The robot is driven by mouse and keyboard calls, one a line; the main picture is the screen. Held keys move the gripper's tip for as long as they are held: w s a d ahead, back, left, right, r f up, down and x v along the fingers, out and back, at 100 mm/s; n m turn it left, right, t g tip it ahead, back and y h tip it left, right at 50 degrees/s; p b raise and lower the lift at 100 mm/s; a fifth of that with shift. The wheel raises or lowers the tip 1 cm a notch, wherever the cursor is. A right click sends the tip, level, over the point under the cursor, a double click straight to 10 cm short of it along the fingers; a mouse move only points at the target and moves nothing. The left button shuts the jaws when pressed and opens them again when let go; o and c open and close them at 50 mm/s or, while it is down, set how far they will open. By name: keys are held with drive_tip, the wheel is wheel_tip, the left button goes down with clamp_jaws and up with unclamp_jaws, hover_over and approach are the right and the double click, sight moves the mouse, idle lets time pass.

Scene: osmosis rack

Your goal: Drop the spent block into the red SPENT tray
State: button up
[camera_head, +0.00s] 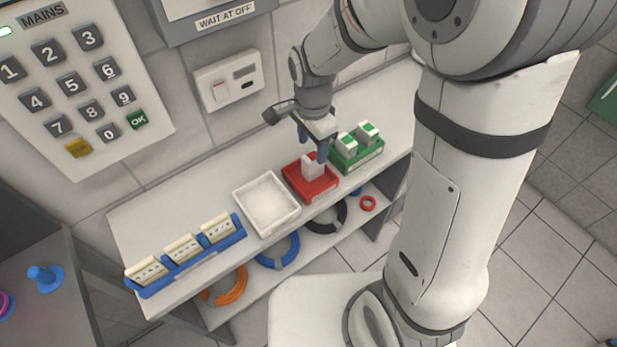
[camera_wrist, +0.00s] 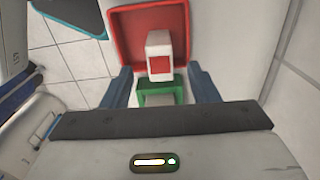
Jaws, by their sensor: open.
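The red tray (camera_head: 299,185) sits on the white shelf, and its red floor and rim also show in the wrist view (camera_wrist: 125,43). A white block (camera_head: 311,168) stands upright in the red tray. In the wrist view the white block (camera_wrist: 159,42) has a red mark on its face. My gripper (camera_head: 312,143) is above the red tray, with its blue fingers spread. In the wrist view my gripper (camera_wrist: 163,84) has its fingers apart on either side, with clear gaps to the block. I cannot read any lettering on the tray.
A green tray (camera_head: 362,164) with white-and-green blocks stands right of the red one. A white tray (camera_head: 268,228) is at its left, then a blue rack (camera_head: 190,262) with several pale blocks. The wall with a switch plate (camera_head: 228,83) stands close behind. Coils hang below the shelf.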

wheel_tip(320, 180, up, 8)
idle(0.5)
drive_tip(key=shift+f, duration=0.1)
idle(0.4)
drive_tip(key=s+d+r+n+t, duration=0.3)
drive_tip(key=s+d+n, duration=0.8)
drive_tip(key=s+d, duration=0.1)
drive_tip(key=shift+s+d+r+n, duration=0.2)
drive_tip(key=shift+r+n, duration=0.1)
drive_tip(key=shift+r, duration=0.05)
